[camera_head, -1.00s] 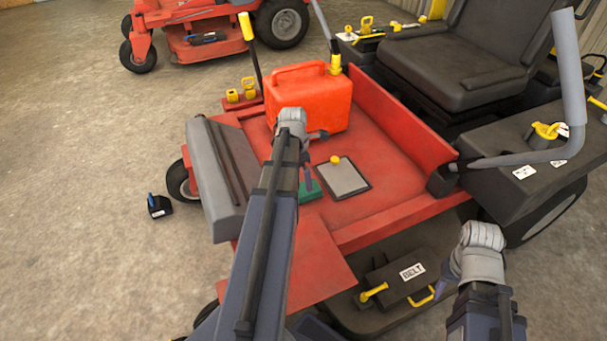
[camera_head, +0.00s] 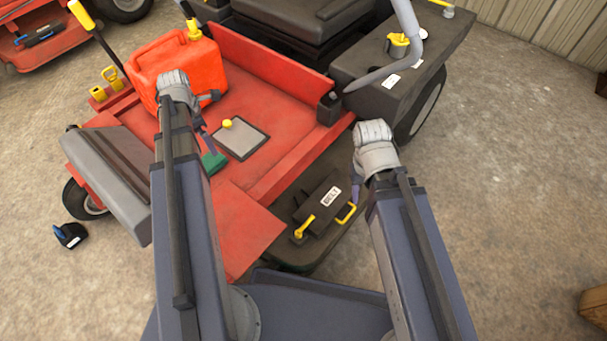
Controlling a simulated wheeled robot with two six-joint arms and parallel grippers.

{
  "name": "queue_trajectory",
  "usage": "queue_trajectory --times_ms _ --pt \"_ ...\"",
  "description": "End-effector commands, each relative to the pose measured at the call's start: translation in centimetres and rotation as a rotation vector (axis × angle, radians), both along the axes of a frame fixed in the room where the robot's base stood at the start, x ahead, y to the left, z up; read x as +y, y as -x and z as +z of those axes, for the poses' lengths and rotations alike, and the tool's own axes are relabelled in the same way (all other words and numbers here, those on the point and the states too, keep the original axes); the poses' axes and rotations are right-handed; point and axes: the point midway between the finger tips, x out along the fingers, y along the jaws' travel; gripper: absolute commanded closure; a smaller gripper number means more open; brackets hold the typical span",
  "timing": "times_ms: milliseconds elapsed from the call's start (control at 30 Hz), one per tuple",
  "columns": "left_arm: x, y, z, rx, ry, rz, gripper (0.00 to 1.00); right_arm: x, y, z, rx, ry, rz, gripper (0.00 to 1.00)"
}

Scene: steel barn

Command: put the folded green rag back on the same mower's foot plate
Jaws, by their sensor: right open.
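The folded green rag (camera_head: 214,161) lies at the front part of the red mower's foot plate (camera_head: 262,105), beside a grey pad. It is partly hidden by my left arm. My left gripper (camera_head: 208,122) is over the foot plate, between the red fuel can and the rag. One finger points down towards the rag; I cannot tell whether it touches it or how far the jaws stand apart. My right gripper (camera_head: 357,168) is open and empty, to the right of the foot plate, near the mower deck.
A red fuel can (camera_head: 185,66) stands on the foot plate. The grey pad (camera_head: 243,140) has a yellow knob. A black box labelled BELT (camera_head: 322,206) sits on the deck. A lever (camera_head: 408,40) rises at the upper right.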

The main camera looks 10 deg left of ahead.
Motion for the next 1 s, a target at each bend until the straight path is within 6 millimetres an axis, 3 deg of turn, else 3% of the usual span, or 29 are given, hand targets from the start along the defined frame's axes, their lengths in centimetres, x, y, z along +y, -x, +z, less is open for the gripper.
queue_trajectory --times_ms 33,200,400,500,700,833,1000 --pt "-3.0 -0.2 0.0 0.004 -0.013 -0.152 0.00 0.0 0.0 0.0 0.000 0.000 0.000 0.50" --pt "-13.3 0.0 -0.1 0.026 -0.070 -0.827 0.00 0.0 0.0 0.0 0.000 0.000 0.000 0.50" --pt "-24.1 2.7 -0.1 0.054 -0.117 -1.637 0.00 0.0 0.0 0.0 0.000 0.000 0.000 0.50" --pt "-28.3 4.6 0.0 0.070 -0.130 -2.007 0.00 0.0 0.0 0.0 0.000 0.000 0.000 0.50" --pt "-33.7 7.8 0.0 0.099 -0.137 -2.542 0.00 0.0 0.0 0.0 0.000 0.000 0.000 0.50" --pt "-35.1 8.9 0.1 0.112 -0.134 -2.710 0.00 0.0 0.0 0.0 0.000 0.000 0.000 0.50" --pt "-35.5 9.1 0.1 0.115 -0.132 -2.768 0.00 0.0 0.0 0.0 0.000 0.000 0.000 0.50"
